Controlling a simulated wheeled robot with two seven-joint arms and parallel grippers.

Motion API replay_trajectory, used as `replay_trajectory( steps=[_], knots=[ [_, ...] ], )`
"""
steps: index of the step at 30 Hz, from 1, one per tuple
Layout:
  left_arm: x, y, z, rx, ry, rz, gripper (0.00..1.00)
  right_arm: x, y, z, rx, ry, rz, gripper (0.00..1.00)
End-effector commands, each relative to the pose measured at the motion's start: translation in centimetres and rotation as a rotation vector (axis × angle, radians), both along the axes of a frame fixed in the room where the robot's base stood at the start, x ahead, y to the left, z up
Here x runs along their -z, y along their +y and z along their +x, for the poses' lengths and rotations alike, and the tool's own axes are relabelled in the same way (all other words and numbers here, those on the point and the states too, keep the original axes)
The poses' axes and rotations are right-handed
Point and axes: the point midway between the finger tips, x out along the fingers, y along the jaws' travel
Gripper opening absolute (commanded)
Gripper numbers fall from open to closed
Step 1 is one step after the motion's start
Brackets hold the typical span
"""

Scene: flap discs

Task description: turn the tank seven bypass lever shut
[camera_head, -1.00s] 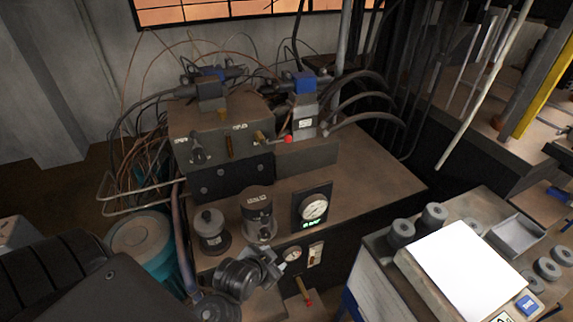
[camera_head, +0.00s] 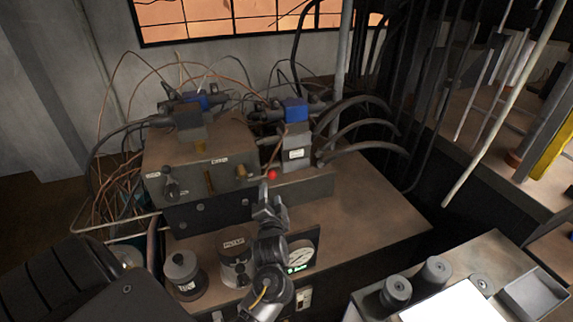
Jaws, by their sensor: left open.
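A hydraulic block (camera_head: 200,165) stands on the power unit's brown top (camera_head: 375,215). A red knob (camera_head: 272,175) shows at the block's right front, beside a brass fitting (camera_head: 240,171). A small dark handle (camera_head: 171,189) sits on the block's left front. The labels are too small to read, so I cannot tell which control is the tank seven bypass lever. My left gripper (camera_head: 267,194) is open and points up, just below the red knob in the picture. I cannot tell whether they touch. My left wrist hides part of the front. My right gripper is not in view.
Black hoses (camera_head: 360,138) arch on the right. The brown top right of the block is clear.

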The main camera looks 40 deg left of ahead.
Motion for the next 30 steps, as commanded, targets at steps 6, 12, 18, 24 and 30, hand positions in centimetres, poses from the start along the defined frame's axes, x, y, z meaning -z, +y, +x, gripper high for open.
replay_trajectory(
  steps=[6, 12, 18, 24, 30],
  knots=[
    [-0.1, -0.4, 0.5, 0.001, 0.0, 0.013, 0.5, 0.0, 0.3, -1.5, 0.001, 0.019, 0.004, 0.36],
    [-0.4, -0.1, 2.1, 0.013, 0.0, 0.014, 0.5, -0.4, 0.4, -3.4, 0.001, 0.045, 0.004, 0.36],
    [-0.5, 2.2, 4.9, 0.012, 0.001, 0.015, 0.5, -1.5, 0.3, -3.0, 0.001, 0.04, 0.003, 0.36],
    [-0.3, 4.5, 7.5, 0.01, 0.0, 0.013, 0.5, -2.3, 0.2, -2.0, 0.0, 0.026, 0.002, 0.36],
    [-0.2, 5.7, 8.9, 0.01, 0.0, 0.011, 0.5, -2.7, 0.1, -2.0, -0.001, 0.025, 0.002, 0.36]
  ],
)
